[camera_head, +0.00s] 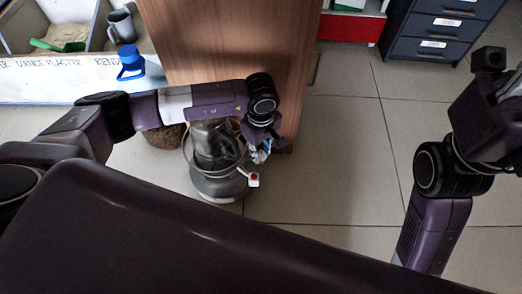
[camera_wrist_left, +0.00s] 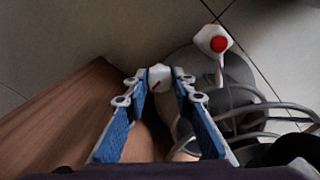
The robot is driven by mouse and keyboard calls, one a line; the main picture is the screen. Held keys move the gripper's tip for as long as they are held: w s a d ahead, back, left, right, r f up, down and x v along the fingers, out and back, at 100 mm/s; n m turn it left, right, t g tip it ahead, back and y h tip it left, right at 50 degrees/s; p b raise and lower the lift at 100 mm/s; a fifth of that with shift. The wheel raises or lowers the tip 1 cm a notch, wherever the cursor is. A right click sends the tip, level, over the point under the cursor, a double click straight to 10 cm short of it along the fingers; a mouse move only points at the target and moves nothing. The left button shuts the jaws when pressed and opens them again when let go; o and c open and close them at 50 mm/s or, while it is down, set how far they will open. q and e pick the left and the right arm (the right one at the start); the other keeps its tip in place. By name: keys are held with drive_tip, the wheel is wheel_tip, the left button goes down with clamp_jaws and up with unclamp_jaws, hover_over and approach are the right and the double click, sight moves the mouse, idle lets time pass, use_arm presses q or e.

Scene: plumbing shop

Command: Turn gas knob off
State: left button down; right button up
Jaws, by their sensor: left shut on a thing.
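A grey gas cylinder (camera_head: 218,185) stands on the floor beside the brown wooden panel. My left gripper (camera_head: 263,152) is at its upper right side, partly hidden by my own wrist. In the left wrist view, my left gripper's two blue-padded fingers (camera_wrist_left: 160,82) point at a small white knob (camera_wrist_left: 160,74) with a thin red mark. They are shut on it, one fingertip on each side. A white part with a round red button (camera_wrist_left: 218,43) stands out to the right of the knob, apart from the fingers; it also shows in the head view (camera_head: 253,180). My right fingers are not visible.
The wooden panel (camera_head: 225,45) rises close behind the cylinder and my left arm. Grey hoses or bars (camera_wrist_left: 255,112) curve right of my left fingers. A brown round object (camera_head: 165,136) is partly hidden under my left arm. Tiled floor (camera_head: 340,150) is clear to the right.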

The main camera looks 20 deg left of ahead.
use_arm(q)
drive_tip(key=c, duration=1.7)
unclamp_jaws()
drive_tip(key=shift+o, duration=0.5)
